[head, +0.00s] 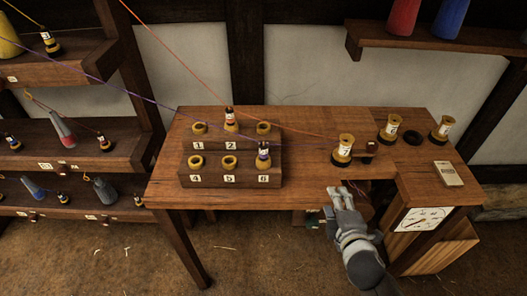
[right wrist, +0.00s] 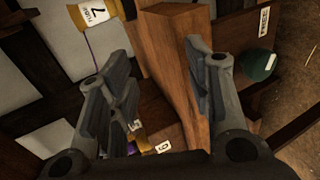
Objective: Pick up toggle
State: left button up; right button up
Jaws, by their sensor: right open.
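No piece in view is clearly marked as a toggle, and I cannot tell which one it is. A small dark wooden block (head: 370,147) lies on the workbench beside the spool labelled 7 (head: 344,150). My right gripper (head: 340,192) is at the bench's front edge, in front of that spool, open. In the right wrist view its fingers (right wrist: 163,85) are spread, with a brown wooden plank behind the gap and nothing held. The spool labelled 7 also shows at the top of that view (right wrist: 95,13). My left gripper is not in view.
A stepped rack (head: 232,170) with numbered places stands on the workbench (head: 300,195), holding bobbins with orange and purple lines. More spools (head: 390,126) and a dark ring (head: 413,138) are at the right. A dial box (head: 423,219) is below. Shelves (head: 65,155) stand at left.

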jog(key=w+r+n, duration=0.1)
jog(key=a+r+n+t+y, duration=0.1)
jog(key=r+n, duration=0.1)
jog(key=w+a+r+n+t+y, duration=0.1)
jog(key=n, duration=0.1)
jog(key=shift+w+a+r, duration=0.2)
jog(key=shift+w+r, duration=0.1)
jog(key=shift+w, duration=0.05)
jog(key=w+a+r+n+y, duration=0.2)
jog(key=a+r+n+y, duration=0.25)
jog(key=n, duration=0.45)
jog(key=n+g+y, duration=0.3)
jog(key=n+y, duration=0.3)
jog(key=n, duration=0.7)
send_near(267, 151)
jog(key=p+x, duration=0.2)
jog(key=x, duration=0.4)
jog(key=shift+d+f, duration=0.1)
jog(key=shift+w+a+p, duration=0.3)
jog(key=shift+w+a, duration=0.05)
jog(key=p+x, duration=0.1)
jog(key=x, duration=0.2)
jog(key=shift+a, duration=0.2)
jog(key=shift+w+a, duration=0.4)
jog(key=shift+w, duration=0.05)
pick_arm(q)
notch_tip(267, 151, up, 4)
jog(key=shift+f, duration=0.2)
pick_arm(e)
jog(key=shift+c, duration=0.2)
